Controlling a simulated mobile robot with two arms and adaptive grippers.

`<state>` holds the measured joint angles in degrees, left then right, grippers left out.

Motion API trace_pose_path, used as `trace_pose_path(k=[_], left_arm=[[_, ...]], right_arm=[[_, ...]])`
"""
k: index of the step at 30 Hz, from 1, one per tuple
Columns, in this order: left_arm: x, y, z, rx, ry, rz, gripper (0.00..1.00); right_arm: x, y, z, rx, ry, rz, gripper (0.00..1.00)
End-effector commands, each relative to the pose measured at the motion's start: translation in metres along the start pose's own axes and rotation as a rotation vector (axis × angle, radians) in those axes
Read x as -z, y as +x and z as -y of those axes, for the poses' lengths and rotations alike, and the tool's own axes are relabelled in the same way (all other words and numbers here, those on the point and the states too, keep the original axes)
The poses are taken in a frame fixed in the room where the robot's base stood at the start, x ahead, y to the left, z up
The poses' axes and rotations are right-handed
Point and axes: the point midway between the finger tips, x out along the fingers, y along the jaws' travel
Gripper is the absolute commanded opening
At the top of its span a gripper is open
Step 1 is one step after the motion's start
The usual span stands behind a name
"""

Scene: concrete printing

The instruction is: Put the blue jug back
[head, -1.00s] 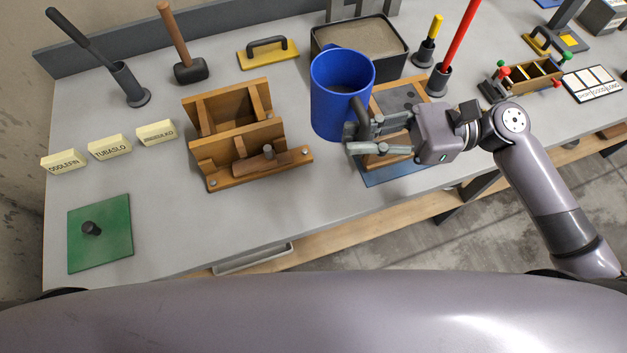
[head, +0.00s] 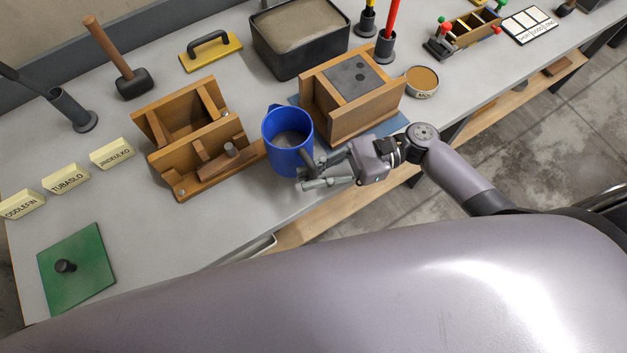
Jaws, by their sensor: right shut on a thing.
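The blue jug (head: 287,142) is upright near the front edge of the grey table, between the open wooden mould and the filled mould. Grey material shows inside it. My right gripper (head: 311,174) is shut on the jug's handle, on the jug's right side. I cannot tell whether the jug's base touches the table or hangs just above it. My left gripper is not in view.
An open wooden mould (head: 190,151) stands left of the jug. A filled wooden mould (head: 352,92) on a blue mat (head: 391,126) is to the right, with a round tin (head: 422,82) beyond it. A black tub (head: 300,38) stands behind.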

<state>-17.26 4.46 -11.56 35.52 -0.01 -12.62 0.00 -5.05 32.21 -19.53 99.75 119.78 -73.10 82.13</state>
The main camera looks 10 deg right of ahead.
Motion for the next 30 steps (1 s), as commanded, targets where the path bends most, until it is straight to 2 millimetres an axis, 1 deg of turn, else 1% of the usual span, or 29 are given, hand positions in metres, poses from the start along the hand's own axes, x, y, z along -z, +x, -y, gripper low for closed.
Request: trace_pose_path(k=[2, 9, 11, 22, 23, 30], left_arm=[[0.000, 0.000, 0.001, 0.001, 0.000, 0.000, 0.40], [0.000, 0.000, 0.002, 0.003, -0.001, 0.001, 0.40], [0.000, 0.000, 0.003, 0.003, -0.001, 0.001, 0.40], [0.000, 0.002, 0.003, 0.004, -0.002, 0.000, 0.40], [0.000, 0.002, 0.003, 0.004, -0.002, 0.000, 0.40], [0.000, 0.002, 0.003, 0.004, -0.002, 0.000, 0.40]], right_arm=[[0.003, 0.001, 0.001, 0.000, -0.003, 0.004, 0.00], [0.033, 0.001, 0.000, 0.000, -0.001, 0.004, 0.00], [0.038, 0.001, -0.001, -0.001, -0.002, 0.004, 0.00], [0.042, 0.001, -0.001, -0.001, -0.004, 0.004, 0.00], [0.044, 0.001, -0.001, -0.001, 0.000, 0.000, 0.12], [0.043, 0.001, -0.001, -0.001, 0.000, 0.000, 0.28]])
